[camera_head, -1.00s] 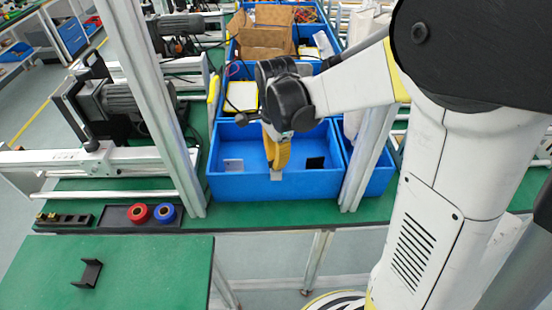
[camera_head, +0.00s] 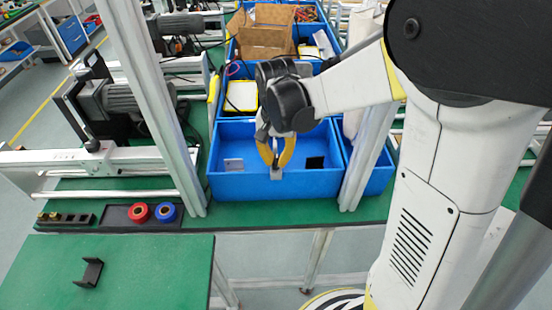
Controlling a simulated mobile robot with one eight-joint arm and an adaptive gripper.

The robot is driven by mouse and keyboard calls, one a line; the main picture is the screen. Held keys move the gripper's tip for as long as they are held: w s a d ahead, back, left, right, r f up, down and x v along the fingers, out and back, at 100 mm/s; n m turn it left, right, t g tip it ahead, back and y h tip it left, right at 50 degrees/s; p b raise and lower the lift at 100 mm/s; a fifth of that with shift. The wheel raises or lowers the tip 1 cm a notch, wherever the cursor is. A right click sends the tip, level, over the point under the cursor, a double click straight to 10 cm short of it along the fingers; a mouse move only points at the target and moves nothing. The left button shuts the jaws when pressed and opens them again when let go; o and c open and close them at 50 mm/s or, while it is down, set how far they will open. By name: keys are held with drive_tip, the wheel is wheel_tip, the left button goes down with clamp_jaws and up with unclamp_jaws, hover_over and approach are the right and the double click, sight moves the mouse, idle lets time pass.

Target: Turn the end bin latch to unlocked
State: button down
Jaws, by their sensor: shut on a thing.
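The blue end bin (camera_head: 228,186) stands on the green bench at picture centre. A small grey latch (camera_head: 276,175) sits at the top of its front wall, partly covered by the fingertips. My gripper (camera_head: 275,168) has yellow fingers that point down over this wall. Its fingertips are shut on the latch. Both curved fingers show side by side with a gap between them higher up. The latch's exact angle is too small to tell.
Metal posts rise left (camera_head: 160,110) and right (camera_head: 368,155) of the bin. Red (camera_head: 139,212) and blue (camera_head: 166,211) rolls lie in a tray at left. A black bracket (camera_head: 90,273) lies on the near green table.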

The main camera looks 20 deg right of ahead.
sight(276, 161)
drive_tip(key=shift+n, duration=1.2)
drive_tip(key=c, duration=1.5)
unclamp_jaws()
drive_tip(key=shift+o, duration=0.2)
wheel_tip(276, 161, up, 12)
drive_tip(key=shift+s, duration=0.15)
